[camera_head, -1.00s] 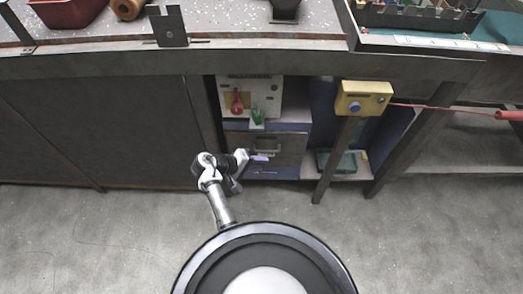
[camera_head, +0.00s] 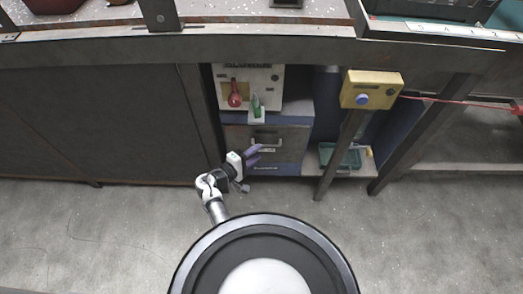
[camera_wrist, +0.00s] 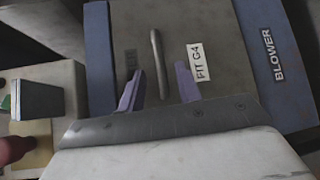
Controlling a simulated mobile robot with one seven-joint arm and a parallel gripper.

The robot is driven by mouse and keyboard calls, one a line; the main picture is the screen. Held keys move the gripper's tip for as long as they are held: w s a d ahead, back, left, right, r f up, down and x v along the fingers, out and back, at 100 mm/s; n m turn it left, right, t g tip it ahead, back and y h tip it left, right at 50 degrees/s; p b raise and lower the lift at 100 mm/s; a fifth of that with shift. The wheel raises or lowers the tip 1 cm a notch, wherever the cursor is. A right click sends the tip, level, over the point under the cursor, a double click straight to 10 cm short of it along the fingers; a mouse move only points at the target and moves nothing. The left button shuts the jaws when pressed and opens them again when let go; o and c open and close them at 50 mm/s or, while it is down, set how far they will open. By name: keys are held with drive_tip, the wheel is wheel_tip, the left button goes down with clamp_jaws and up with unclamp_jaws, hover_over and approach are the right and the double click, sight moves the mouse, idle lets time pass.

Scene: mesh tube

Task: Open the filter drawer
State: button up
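The filter drawer (camera_head: 290,136) is a grey front in a blue unit, shut as far as I can tell. A bar handle (camera_head: 272,146) sits on it; in the wrist view the handle (camera_wrist: 156,50) runs nearly upright, beside a "FIT G4" label (camera_wrist: 199,62). A second label is partly hidden by a finger. My gripper (camera_head: 250,168) is low, at the left side of the drawer in the head view. In the wrist view my gripper (camera_wrist: 158,87) is open, its purple fingers either side of the handle's lower end. I cannot tell the remaining depth; it is not gripping.
A white control box (camera_head: 261,78) with a red knob (camera_head: 235,95) and a green switch stands above the drawer. A blue "BLOWER" panel (camera_wrist: 270,60) borders the drawer. A yellow box (camera_head: 371,88) on a post and a green bin (camera_head: 341,157) are to the right. Floor in front is clear.

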drive_tip(key=x, duration=0.3)
drive_tip(key=shift+w+d, duration=0.2)
drive_tip(key=shift+d, duration=0.05)
clamp_jaws()
drive_tip(key=shift+b, duration=0.3)
